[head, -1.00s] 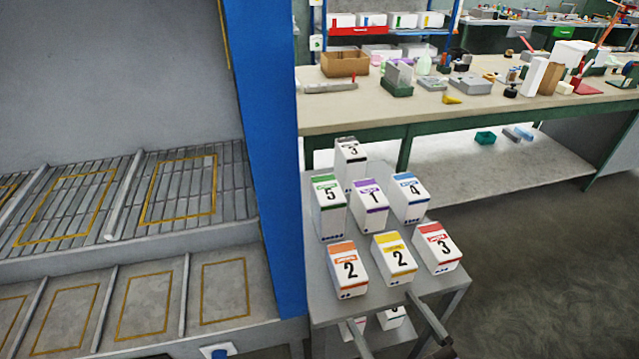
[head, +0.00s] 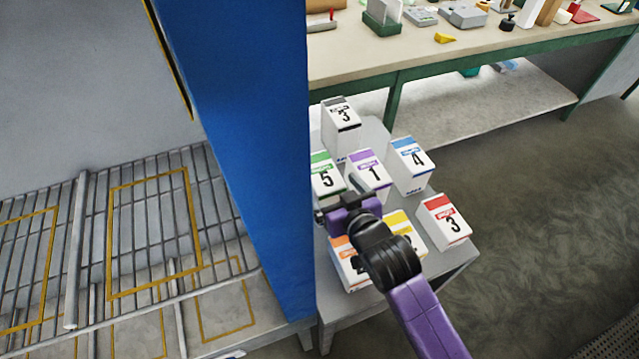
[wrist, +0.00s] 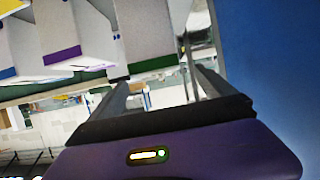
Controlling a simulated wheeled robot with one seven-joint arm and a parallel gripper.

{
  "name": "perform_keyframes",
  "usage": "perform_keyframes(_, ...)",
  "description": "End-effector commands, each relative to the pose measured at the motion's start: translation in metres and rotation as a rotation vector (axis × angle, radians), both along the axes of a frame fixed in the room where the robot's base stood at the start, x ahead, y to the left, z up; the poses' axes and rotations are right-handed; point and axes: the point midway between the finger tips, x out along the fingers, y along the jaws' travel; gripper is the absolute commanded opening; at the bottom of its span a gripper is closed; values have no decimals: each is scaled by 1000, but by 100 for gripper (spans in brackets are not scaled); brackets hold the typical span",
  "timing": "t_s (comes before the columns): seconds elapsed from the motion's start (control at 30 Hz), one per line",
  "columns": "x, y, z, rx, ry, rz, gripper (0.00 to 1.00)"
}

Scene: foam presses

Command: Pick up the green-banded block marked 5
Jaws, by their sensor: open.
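The green-banded block marked 5 (head: 325,181) stands upright on the grey cart, at the left beside the blue post. Its lower part is hidden behind my gripper in the head view. My gripper (head: 330,203) is open and empty, just in front of this block. In the wrist view the white block with a green band (wrist: 153,42) lies ahead of the two dark fingers (wrist: 155,82), roughly between them. I cannot tell whether the fingers touch it.
The purple-banded block marked 1 (head: 368,171) stands close on the right. A grey-banded 3 (head: 341,124) is behind. Blue 4 (head: 410,165), red 3 (head: 444,220), yellow 2 (head: 402,226) and orange 2 (head: 347,264) share the cart. The blue post (head: 262,150) bounds the left.

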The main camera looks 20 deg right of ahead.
Motion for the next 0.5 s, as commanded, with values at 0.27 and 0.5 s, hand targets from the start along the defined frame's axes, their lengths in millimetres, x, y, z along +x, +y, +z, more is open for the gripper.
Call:
perform_keyframes(0.27,19,0,-8,6,9,-4,94)
perform_keyframes(0.5,41,-2,-13,7,8,-3,94)
